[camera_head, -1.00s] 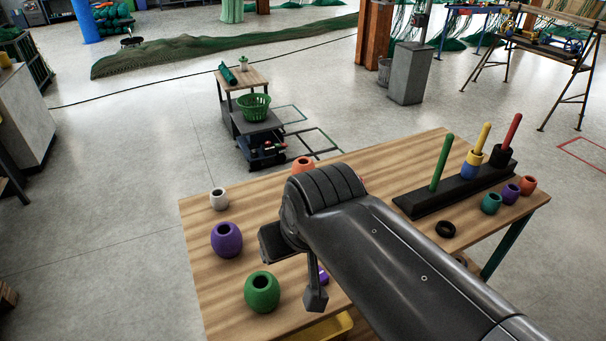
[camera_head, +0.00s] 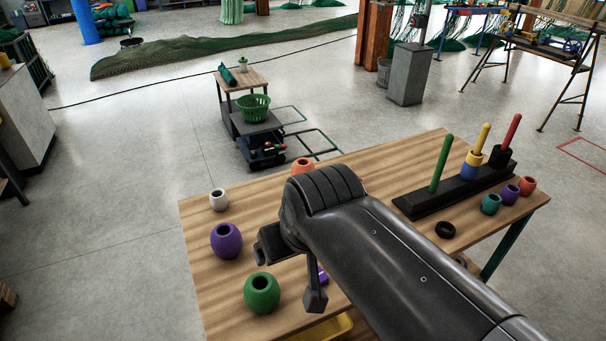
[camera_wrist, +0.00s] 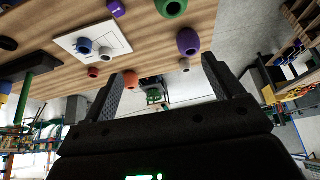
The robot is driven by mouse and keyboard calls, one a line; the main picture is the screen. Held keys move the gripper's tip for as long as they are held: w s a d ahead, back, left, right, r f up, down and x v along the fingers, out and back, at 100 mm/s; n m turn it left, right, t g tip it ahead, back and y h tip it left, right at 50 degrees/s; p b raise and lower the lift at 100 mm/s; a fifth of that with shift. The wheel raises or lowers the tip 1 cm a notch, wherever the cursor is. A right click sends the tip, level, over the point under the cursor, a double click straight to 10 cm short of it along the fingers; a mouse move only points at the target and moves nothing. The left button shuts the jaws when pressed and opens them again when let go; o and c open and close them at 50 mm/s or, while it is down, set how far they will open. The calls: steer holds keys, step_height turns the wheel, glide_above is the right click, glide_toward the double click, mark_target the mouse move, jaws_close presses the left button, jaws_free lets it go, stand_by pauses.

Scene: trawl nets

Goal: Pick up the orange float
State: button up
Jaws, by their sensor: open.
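An orange float (camera_head: 303,166), a small hollow barrel shape, stands near the far edge of the wooden table (camera_head: 215,285), partly hidden behind my arm in the head view. In the wrist view, which looks upside down, the orange float (camera_wrist: 131,80) shows just inside the left fingertip. My gripper (camera_wrist: 163,66) is open and empty, its fingers wide apart and apart from the float. My arm hides the table's middle in the head view.
Purple (camera_head: 227,240), green (camera_head: 261,292) and white (camera_head: 218,199) floats stand along the table's left side. A peg rack (camera_head: 455,190) with coloured posts stands at right, beside more floats and a black ring (camera_head: 445,229). A white plate (camera_wrist: 92,45) bears a blue float (camera_wrist: 84,46).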

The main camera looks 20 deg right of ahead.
steer(key=shift+o, duration=1.3)
steer(key=w+d+r, duration=0.2)
steer(key=w+r, duration=0.1)
steer(key=w, duration=0.5)
steer(key=m+g, duration=0.1)
steer(key=m, duration=0.1)
glide_above(305, 165)
steer(key=s, duration=0.2)
step_height(305, 165, down, 22)
steer(key=shift+s+r, duration=0.1)
steer(key=x, duration=0.4)
steer(key=shift+f, duration=0.4)
steer(key=shift+x, duration=3.15)
steer(key=shift+d, duration=0.15)
